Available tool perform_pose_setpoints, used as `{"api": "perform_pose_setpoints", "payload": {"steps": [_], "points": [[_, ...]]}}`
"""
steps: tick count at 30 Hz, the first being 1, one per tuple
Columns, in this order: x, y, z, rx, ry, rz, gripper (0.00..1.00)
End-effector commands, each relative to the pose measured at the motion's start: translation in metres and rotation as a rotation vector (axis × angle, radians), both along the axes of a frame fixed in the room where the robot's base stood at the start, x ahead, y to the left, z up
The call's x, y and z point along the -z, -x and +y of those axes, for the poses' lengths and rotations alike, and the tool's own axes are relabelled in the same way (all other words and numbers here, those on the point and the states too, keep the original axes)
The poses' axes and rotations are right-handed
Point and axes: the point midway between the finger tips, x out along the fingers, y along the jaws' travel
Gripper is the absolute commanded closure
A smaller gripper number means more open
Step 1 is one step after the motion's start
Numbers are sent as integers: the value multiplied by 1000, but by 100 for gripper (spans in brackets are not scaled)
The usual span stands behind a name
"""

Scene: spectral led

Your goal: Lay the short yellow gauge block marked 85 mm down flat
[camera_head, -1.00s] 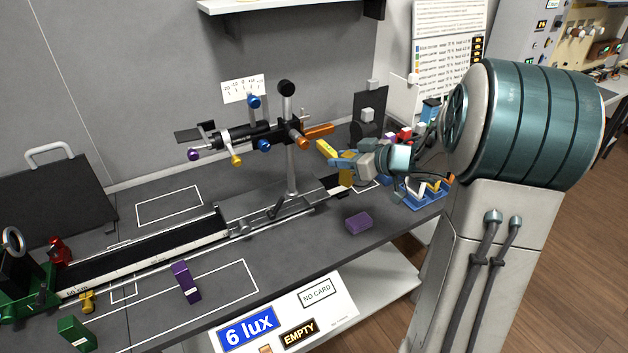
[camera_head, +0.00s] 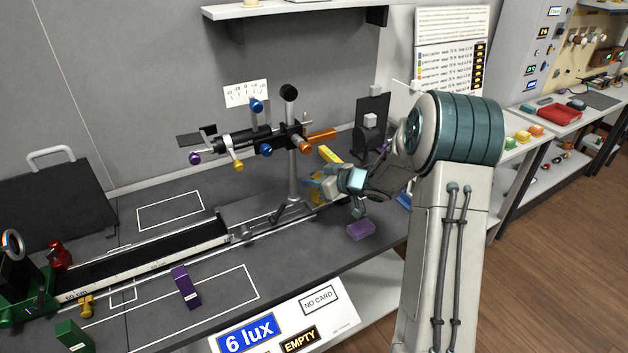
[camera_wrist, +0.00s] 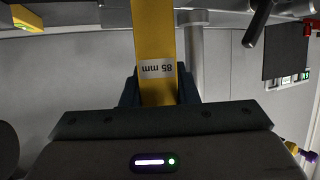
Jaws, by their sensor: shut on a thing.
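The yellow gauge block (camera_wrist: 158,70) fills the middle of the wrist view, its white label reading 85 mm upside down. The dark jaws of my gripper (camera_wrist: 158,90) close on it from both sides, and its lower part is hidden by my gripper body. In the head view my gripper (camera_head: 317,188) is beside the metal post, over the rail's right end. Only a small yellow part of the held block (camera_head: 315,182) shows there. I cannot tell whether the block touches the bench.
A metal post (camera_head: 294,175) stands close on the left.

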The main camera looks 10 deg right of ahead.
Motion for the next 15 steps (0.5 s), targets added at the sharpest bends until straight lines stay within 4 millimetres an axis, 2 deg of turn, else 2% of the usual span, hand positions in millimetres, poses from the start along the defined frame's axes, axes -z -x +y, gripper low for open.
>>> {"api": "perform_pose_setpoints", "payload": {"steps": [10, 11, 12, 15], "points": [[3, 0, 0, 0, 0, -1, 100], [3, 0, 0, 1, 1, -1, 67], [3, 0, 0, 1, 1, -1, 64], [3, 0, 0, 1, 1, -1, 64]]}}
